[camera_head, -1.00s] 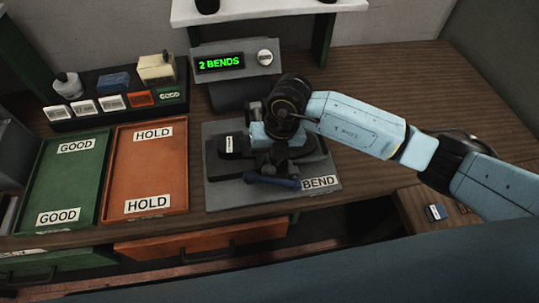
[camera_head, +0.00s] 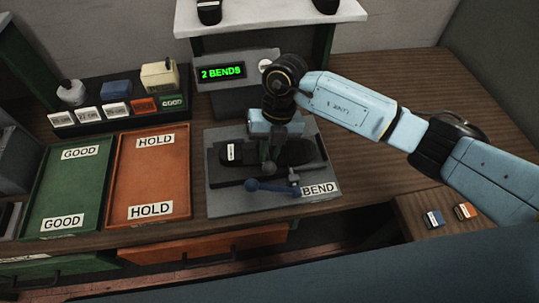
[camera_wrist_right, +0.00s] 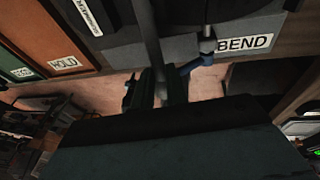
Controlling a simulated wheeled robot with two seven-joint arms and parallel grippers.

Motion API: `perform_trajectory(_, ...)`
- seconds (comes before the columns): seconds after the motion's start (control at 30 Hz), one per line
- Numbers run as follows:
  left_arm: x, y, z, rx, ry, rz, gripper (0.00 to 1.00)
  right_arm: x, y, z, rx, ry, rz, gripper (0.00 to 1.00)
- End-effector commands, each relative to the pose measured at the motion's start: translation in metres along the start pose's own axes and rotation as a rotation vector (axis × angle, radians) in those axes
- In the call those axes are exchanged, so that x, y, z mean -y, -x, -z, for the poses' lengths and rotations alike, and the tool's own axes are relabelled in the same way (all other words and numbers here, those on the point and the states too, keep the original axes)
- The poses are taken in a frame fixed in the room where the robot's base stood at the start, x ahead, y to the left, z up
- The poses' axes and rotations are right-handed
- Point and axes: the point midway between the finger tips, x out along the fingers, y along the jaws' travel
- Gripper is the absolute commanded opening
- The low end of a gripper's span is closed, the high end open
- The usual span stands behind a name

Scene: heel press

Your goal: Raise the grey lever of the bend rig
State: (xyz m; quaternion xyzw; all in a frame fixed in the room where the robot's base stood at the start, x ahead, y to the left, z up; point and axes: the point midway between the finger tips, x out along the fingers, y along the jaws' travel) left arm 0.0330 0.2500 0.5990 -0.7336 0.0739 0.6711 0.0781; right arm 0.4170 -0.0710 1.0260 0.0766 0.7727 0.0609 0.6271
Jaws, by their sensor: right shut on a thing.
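The bend rig (camera_head: 220,196) is a grey plate marked BEND, with a dark sole-like piece (camera_head: 304,152) lying across its raised block. My right gripper (camera_head: 269,147) is above the middle of the rig, pointing down. In the right wrist view its fingers (camera_wrist_right: 160,88) are shut on the grey lever (camera_wrist_right: 149,35), a rod that runs up the picture from between them. The fingers and wrist hide part of the lever in the head view. A blue handle (camera_head: 272,187) lies at the rig's front, below the gripper. My left gripper is out of view.
A display (camera_head: 222,72) behind the rig reads 2 BENDS, with a round button (camera_head: 265,65) beside it. A green GOOD tray (camera_head: 52,187) and an orange HOLD tray (camera_head: 125,180) stand empty at the left. A shelf (camera_head: 275,18) overhangs the back.

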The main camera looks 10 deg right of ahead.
Motion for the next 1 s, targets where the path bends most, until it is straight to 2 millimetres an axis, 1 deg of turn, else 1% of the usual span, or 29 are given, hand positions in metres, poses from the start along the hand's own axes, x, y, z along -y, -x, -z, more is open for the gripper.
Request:
perform_trajectory(0.07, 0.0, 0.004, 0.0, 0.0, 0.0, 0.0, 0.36, -0.004, 0.012, 0.001, -0.079, -0.01, 0.005, 0.0)
perform_trajectory(0.2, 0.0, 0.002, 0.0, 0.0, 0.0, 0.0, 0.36, -0.007, 0.03, -0.004, -0.18, -0.03, 0.005, 0.0)
perform_trajectory(0.5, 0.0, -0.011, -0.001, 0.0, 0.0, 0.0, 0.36, -0.012, 0.055, -0.015, -0.33, -0.059, 0.003, 0.0)
perform_trajectory(0.7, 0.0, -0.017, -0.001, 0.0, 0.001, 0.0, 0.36, -0.015, 0.065, -0.02, -0.387, -0.07, 0.003, 0.0)
perform_trajectory(1.0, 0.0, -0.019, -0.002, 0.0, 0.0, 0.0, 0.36, -0.016, 0.071, -0.022, -0.416, -0.072, 0.001, 0.0)
